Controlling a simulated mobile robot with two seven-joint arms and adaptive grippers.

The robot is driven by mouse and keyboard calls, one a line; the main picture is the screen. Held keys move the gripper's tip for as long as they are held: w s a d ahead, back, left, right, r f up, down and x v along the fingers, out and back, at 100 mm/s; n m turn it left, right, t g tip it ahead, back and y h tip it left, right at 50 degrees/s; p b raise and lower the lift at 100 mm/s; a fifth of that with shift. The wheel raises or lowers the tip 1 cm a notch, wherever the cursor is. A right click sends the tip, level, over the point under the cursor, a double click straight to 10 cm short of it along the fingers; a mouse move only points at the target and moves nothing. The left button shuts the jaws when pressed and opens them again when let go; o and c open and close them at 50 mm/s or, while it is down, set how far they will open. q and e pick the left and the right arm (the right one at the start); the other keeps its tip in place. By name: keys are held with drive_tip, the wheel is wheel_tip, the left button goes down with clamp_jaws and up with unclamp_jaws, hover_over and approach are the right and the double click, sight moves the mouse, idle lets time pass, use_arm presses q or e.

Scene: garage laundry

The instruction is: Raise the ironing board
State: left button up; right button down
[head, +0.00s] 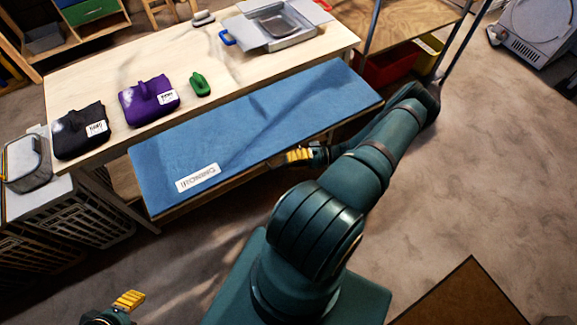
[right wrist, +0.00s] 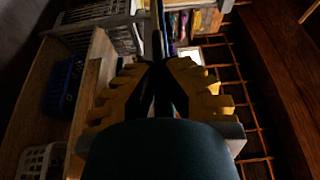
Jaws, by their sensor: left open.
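The ironing board (head: 250,135) is a long blue padded panel with a white label near its left end. It extends along the front of the pale wooden table (head: 215,62); I cannot tell its exact tilt. My left gripper (head: 128,303) is open and empty over the floor at the lower left, apart from the board.
A black folded garment (head: 80,132), a purple one (head: 149,100) and a green brush-like item (head: 200,85) lie on the table behind the board. Crates (head: 65,235) stand at the left. Floor in front is mostly clear.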

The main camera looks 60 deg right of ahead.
drive_tip(key=shift+w+d+r, duration=0.15)
drive_tip(key=shift+w+r, duration=0.1)
drive_tip(key=shift+r, duration=0.2)
drive_tip(key=c, duration=1)
unclamp_jaws()
drive_tip(key=shift+s+f, duration=0.1)
drive_tip(key=shift+s+d, duration=0.1)
drive_tip(key=shift+s, duration=0.2)
drive_tip(key=v, duration=1.1)
drive_tip(key=shift+s+d, duration=0.1)
drive_tip(key=shift+d, duration=0.05)
